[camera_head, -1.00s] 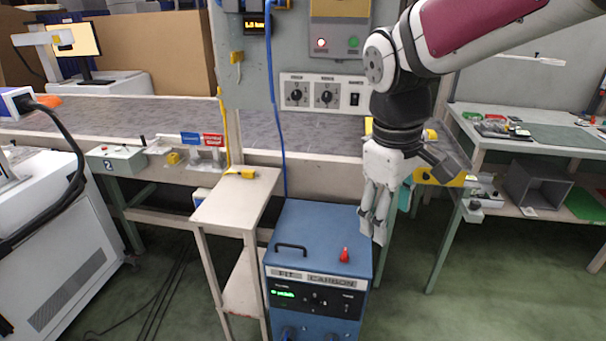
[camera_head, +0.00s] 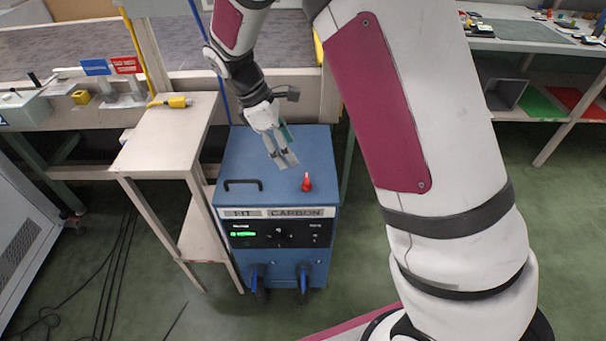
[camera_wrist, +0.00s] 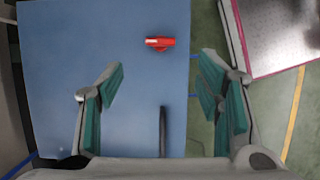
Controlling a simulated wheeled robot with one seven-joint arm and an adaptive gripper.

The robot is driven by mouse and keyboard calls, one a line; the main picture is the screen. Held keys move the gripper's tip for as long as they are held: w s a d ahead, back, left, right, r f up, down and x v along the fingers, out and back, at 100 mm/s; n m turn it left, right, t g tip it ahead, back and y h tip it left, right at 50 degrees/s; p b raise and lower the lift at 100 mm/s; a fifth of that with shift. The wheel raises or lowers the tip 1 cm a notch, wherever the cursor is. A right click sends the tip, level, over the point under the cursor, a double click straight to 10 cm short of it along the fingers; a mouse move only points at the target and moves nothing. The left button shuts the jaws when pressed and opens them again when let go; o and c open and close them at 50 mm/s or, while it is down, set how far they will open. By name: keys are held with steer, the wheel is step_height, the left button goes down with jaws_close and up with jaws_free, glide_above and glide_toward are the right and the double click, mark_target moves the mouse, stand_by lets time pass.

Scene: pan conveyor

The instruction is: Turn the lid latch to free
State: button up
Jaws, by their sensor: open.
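The lid latch is a small red knob (camera_head: 306,182) on the blue lid (camera_head: 262,145) of the box, near its front right. It also shows in the wrist view as a red handle (camera_wrist: 160,43) lying across the picture, above and between the fingers. My gripper (camera_head: 286,163) is over the lid, behind and left of the latch, and apart from it. In the wrist view my gripper (camera_wrist: 160,80) is open, its two green-padded fingers wide apart with nothing between them.
A black bar handle (camera_head: 243,184) stands on the lid left of the latch. A narrow beige side table (camera_head: 165,140) with a yellow tool (camera_head: 172,102) stands left of the box. The conveyor (camera_head: 270,48) runs behind. Cables lie on the floor at left.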

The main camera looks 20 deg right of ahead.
mark_target(307, 179)
steer(key=b+x, duration=0.1)
steer(key=x, duration=1)
steer(key=shift+d+b, duration=0.1)
steer(key=shift+b, duration=0.3)
steer(key=c, duration=1.2)
